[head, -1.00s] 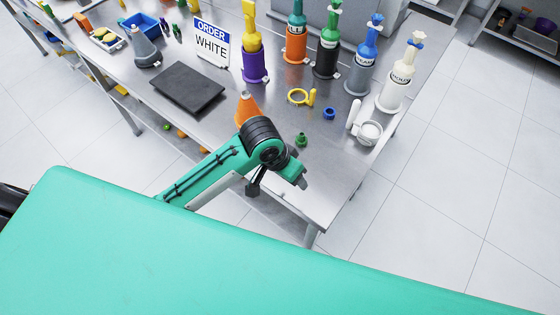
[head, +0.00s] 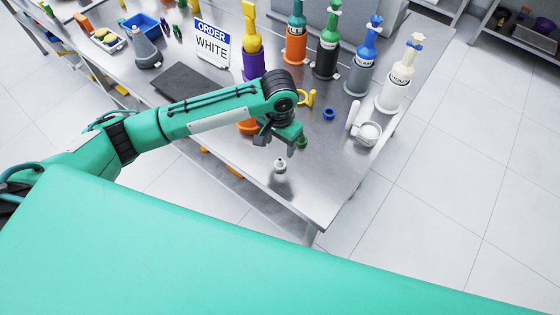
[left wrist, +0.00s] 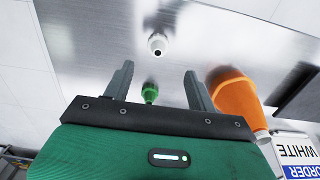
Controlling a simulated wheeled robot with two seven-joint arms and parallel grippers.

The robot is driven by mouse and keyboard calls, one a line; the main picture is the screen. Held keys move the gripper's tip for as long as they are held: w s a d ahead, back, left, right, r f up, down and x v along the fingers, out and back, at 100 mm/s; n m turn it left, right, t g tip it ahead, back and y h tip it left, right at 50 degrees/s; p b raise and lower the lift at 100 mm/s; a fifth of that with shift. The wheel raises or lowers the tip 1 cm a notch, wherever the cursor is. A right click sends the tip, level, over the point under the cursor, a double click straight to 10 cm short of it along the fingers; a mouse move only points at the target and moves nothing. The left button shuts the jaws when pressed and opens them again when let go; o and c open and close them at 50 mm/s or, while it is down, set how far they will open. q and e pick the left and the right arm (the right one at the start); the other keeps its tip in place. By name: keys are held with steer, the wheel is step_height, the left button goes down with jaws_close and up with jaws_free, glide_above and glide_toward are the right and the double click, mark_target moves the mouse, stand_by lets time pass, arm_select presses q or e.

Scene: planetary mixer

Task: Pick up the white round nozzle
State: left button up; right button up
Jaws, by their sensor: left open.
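The white round nozzle (head: 280,166) stands on the steel table near its front edge, clear of other objects. In the left wrist view the white nozzle (left wrist: 157,45) lies beyond the fingertips, between their lines. My left gripper (head: 277,147) is open and empty, above and slightly behind the nozzle in the head view. In the left wrist view its two fingers (left wrist: 158,80) are spread apart, with nothing between them touching. A green nozzle (left wrist: 150,92) shows between the fingers, down on the table. My right gripper is not in view.
An orange cone (left wrist: 236,100) stands beside the gripper. Several bottles and the ORDER WHITE sign (head: 212,44) stand behind. The table's front right is clear.

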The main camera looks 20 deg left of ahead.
mark_target(280, 159)
arm_select(q)
step_height(280, 159, down, 4)
steer(key=shift+f+p, duration=0.1)
steer(key=shift+p, duration=0.2)
step_height(280, 159, down, 4)
steer(key=shift+s+d+f+p, duration=0.1)
steer(key=shift+s+d+p, duration=0.05)
steer(key=shift+p, duration=0.85)
steer(key=shift+f, duration=0.5)
steer(key=c, duration=1)
